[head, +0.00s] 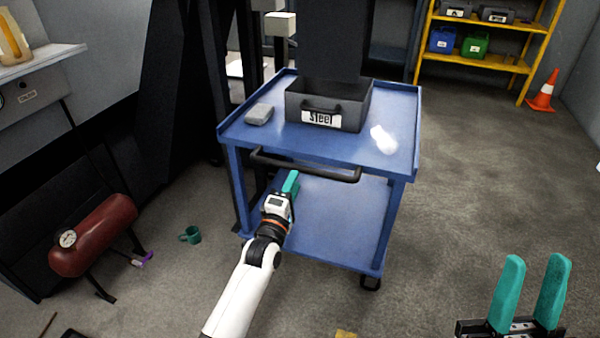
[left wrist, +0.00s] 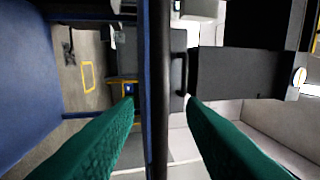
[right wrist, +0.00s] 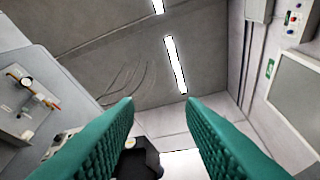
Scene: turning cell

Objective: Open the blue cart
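The blue cart (head: 398,168) stands in the middle of the head view, with a top tray and a lower shelf. Its black bar handle (head: 318,173) runs along the near side, below the tray rim. My left gripper (head: 291,184) is at the handle, left of its middle. In the left wrist view the dark handle bar (left wrist: 158,120) runs between the open fingers (left wrist: 160,100), with a gap on each side. I see no drawer or door on the cart. My right gripper (head: 530,285) is open and empty at the lower right, away from the cart.
A dark bin labelled "Steel" (head: 352,118), a grey block (head: 259,114) and a white crumpled item (head: 383,140) are on the cart top. A red tank (head: 98,235) and green mug (head: 190,235) are left. An orange cone (head: 543,92) and yellow shelf (head: 470,60) stand back right. Right-hand floor is clear.

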